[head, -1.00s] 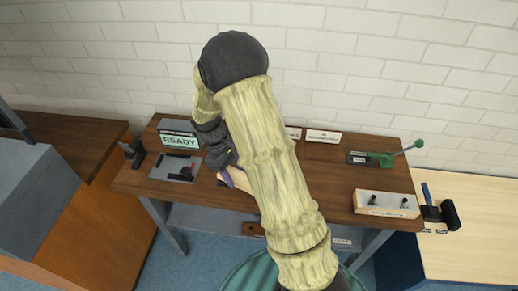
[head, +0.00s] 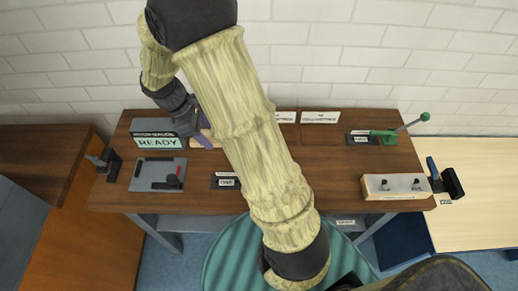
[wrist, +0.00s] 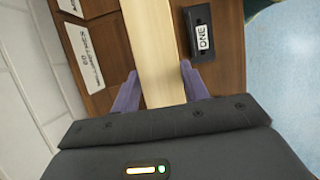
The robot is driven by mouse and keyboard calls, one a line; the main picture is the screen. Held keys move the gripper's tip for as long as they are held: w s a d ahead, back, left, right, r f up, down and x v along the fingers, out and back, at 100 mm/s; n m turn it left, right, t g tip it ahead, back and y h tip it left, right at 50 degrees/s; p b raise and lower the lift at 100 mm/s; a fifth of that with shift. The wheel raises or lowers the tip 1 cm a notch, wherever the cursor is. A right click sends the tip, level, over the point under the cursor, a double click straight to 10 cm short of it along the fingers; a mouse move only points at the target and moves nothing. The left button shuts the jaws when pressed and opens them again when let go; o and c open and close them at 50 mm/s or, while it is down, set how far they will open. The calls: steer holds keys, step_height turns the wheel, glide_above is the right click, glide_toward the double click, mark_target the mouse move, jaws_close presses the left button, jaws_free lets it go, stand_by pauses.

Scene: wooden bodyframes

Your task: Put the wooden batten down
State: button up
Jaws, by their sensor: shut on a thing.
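The wooden batten (wrist: 155,45) is a pale, straight bar. In the wrist view it runs from between my gripper's fingers away to the top edge. My gripper (wrist: 159,82) has two purple fingers, one on each side of the batten, and is shut on it. In the head view a short piece of the batten (head: 208,140) shows by the gripper (head: 203,131), near the back left of the dark wooden bench (head: 300,165). My arm hides most of it there. I cannot tell whether the batten touches the bench top.
A READY display (head: 158,142) and a grey plate (head: 158,173) stand left of the gripper. A black plate marked ONE (wrist: 200,33) lies beside the batten. Label cards (head: 320,117) sit at the back; a green-handled clamp (head: 385,136) and a pale block (head: 396,186) stand right.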

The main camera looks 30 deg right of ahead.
steer(key=shift+s, duration=0.1)
steer(key=shift+s+f, duration=0.1)
steer(key=shift+f, duration=0.1)
glide_above(219, 161)
steer(key=w+a, duration=0.1)
steer(key=f, duration=0.6)
steer(key=shift+w, duration=0.2)
steer(key=shift+s+r, duration=0.1)
steer(key=shift+a+f, duration=0.1)
steer(key=shift+f, duration=1.8)
steer(key=shift+s+b, duration=0.1)
steer(key=shift+b, duration=0.2)
